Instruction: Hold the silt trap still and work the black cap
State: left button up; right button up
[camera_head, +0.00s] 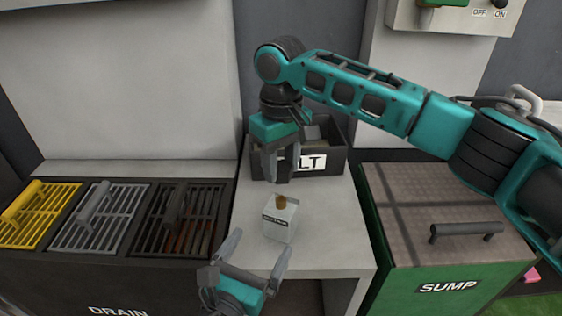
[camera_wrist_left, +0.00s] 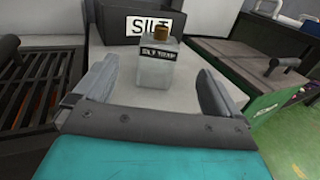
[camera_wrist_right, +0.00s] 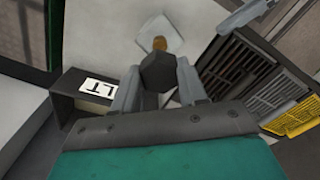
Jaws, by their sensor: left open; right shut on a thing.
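The silt trap (camera_head: 279,229) is a pale, squarish bottle with a dark label and a brown neck, standing upright on the light bench. It also shows in the left wrist view (camera_wrist_left: 154,73), beyond the fingertips. My left gripper (camera_head: 256,252) is open and empty, just in front of the trap, apart from it. My right gripper (camera_head: 280,166) hangs above and behind the trap, in front of the dark bin. In the right wrist view it is shut on the dark six-sided black cap (camera_wrist_right: 158,72), away from the trap's bare neck. In the head view the fingers hide the cap.
A dark bin (camera_head: 334,160) labelled SILT stands at the back of the bench. Drain grates (camera_head: 112,218), yellow, grey and dark, lie to the left. A green-sided sump box (camera_head: 447,262) with a handled lid stands to the right. The bench around the trap is clear.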

aim_at(287, 198)
pick_arm(q)
jog(key=x, duration=1.1)
jog(key=shift+w, duration=0.3)
jog(key=c, duration=1.5)
pick_arm(e)
jog(key=shift+f, duration=1.9)
